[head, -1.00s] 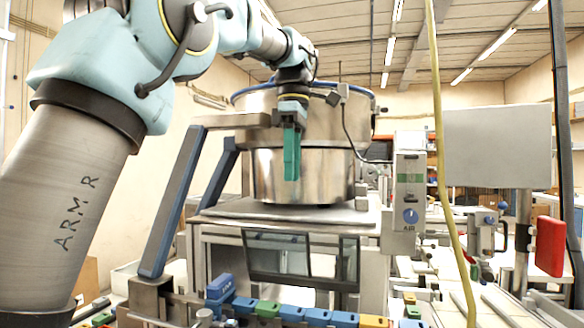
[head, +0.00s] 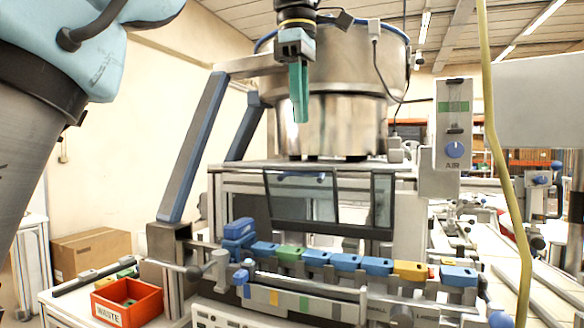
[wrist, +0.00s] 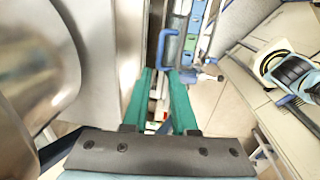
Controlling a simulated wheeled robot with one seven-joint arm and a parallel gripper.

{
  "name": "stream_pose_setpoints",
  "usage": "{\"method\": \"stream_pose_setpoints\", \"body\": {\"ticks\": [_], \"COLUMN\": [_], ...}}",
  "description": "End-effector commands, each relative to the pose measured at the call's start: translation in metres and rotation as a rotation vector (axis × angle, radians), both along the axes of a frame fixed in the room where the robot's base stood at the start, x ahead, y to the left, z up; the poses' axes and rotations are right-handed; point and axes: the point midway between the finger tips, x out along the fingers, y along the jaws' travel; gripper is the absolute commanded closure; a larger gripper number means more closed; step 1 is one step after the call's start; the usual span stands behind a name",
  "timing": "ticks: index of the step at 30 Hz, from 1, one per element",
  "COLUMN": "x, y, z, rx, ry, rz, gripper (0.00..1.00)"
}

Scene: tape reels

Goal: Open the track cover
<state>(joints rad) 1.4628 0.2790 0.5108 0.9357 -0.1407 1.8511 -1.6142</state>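A track with a row of blue, green and yellow pieces (head: 345,262) runs along the front of the machine. A long metal rail (head: 310,286) with a small blue knob (head: 242,277) lies along its front. I cannot tell for certain which part is the track cover. My gripper (head: 299,118) points down in front of the steel bowl, above and behind the track. In the wrist view its two green fingers (wrist: 160,72) stand apart with nothing between them. Beyond them a grey bar and blue and green pieces (wrist: 195,25) show at the top.
A large steel bowl (head: 335,120) stands behind my gripper. A slanted grey-blue post (head: 195,145) rises on the left. Tinted window panels (head: 300,197) sit below the bowl. An orange waste bin (head: 127,301) is at the front left. A yellow hose (head: 500,160) hangs on the right.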

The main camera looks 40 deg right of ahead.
Motion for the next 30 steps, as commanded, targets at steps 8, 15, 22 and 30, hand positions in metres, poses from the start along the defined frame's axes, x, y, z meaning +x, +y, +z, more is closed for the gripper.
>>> {"method": "stream_pose_setpoints", "body": {"ticks": [8, 15, 22, 30], "x": [0.002, 0.005, 0.005, 0.005], "y": [-0.004, -0.007, -0.007, -0.008], "z": [-0.054, -0.084, -0.091, -0.091], "rx": [0.002, 0.001, 0.001, 0.000], "ry": [0.002, 0.001, -0.001, 0.000], "rz": [-0.001, 0.000, 0.000, 0.000], "gripper": [0.74, 0.74, 0.74, 0.84]}}
